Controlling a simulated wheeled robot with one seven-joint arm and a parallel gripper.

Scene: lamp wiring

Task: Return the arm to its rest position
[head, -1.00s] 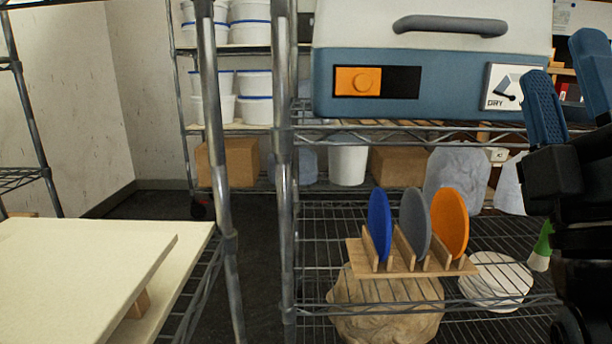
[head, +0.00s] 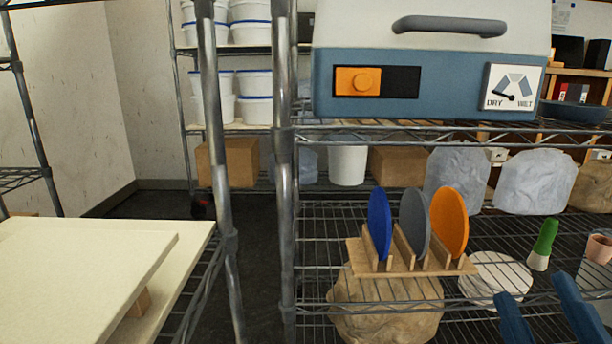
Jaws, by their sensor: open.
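My gripper (head: 545,316) shows at the bottom right of the head view. Only its two blue fingers are in the picture; they stand apart with nothing between them. The rest of my arm is below the picture's edge. The fingers show in front of the lower wire shelf, below the white disc and the green-and-white object.
A wooden rack (head: 412,264) holds blue, grey and orange discs on the wire shelf. A blue-and-white machine (head: 430,70) sits above. A pale board (head: 80,270) lies at left.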

